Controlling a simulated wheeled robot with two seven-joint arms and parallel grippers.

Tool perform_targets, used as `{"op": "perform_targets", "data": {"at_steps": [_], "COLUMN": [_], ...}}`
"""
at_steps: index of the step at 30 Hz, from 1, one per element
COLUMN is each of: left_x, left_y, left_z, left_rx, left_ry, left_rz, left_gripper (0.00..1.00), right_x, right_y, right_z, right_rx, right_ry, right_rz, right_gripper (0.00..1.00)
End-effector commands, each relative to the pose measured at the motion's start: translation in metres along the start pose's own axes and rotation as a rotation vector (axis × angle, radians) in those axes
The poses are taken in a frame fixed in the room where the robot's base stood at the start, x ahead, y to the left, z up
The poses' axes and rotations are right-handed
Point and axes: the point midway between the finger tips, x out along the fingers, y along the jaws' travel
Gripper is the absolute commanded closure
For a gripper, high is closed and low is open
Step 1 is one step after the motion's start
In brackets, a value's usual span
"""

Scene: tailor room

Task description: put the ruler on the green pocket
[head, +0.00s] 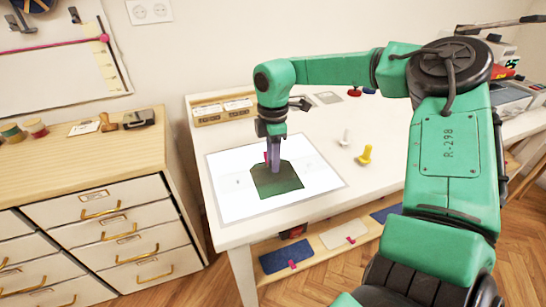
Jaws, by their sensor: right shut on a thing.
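The green pocket (278,182) lies flat on a white sheet on the table. A small pink spot shows at its far edge. My right gripper (273,158) points down over the far part of the pocket. It is shut on a narrow purple-grey piece that looks like the ruler (275,155), held upright with its lower end at or just above the pocket. I cannot tell whether it touches. My gripper and wrist partly hide the ruler and the pocket's far edge. My left gripper is not in view.
On the white table (385,125), a yellow peg (366,155) and a white peg (345,137) stand right of the sheet (235,200). A wooden tray (222,110) is behind. Blue and white pieces lie on the lower shelf (318,240). A drawer cabinet (85,160) stands left.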

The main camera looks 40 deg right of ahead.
Motion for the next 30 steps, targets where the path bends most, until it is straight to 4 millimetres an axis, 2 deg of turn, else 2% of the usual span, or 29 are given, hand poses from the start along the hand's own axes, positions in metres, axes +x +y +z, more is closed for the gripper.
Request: {"op": "perform_targets", "data": {"at_steps": [6, 7, 9, 17, 21, 22, 26, 30], "left_x": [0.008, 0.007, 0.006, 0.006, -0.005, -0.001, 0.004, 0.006], "left_y": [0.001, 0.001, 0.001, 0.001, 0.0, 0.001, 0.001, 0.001], "left_z": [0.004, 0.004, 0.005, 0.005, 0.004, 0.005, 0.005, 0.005], "left_rx": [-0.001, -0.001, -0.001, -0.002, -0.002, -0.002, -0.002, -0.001], "left_ry": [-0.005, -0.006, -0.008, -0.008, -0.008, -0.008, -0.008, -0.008], "left_rz": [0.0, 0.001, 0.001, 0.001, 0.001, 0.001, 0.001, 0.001], "left_gripper": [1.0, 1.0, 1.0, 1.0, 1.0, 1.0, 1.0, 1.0], "right_x": [0.006, 0.006, 0.004, 0.004, -0.006, -0.007, -0.037, -0.078], "right_y": [0.0, 0.0, 0.0, 0.0, 0.0, 0.001, 0.001, 0.001], "right_z": [0.0, 0.0, 0.0, 0.0, 0.0, 0.0, 0.0, 0.0], "right_rx": [0.0, 0.0, 0.0, 0.0, 0.0, 0.0, 0.001, 0.001], "right_ry": [0.0, 0.0, 0.0, 0.0, 0.0, 0.0, -0.001, -0.002], "right_rz": [0.001, 0.001, 0.001, 0.0, -0.001, 0.002, 0.007, 0.006], "right_gripper": [1.0, 0.6, 0.34, 0.34, 0.34, 0.34, 0.34, 0.34]}}
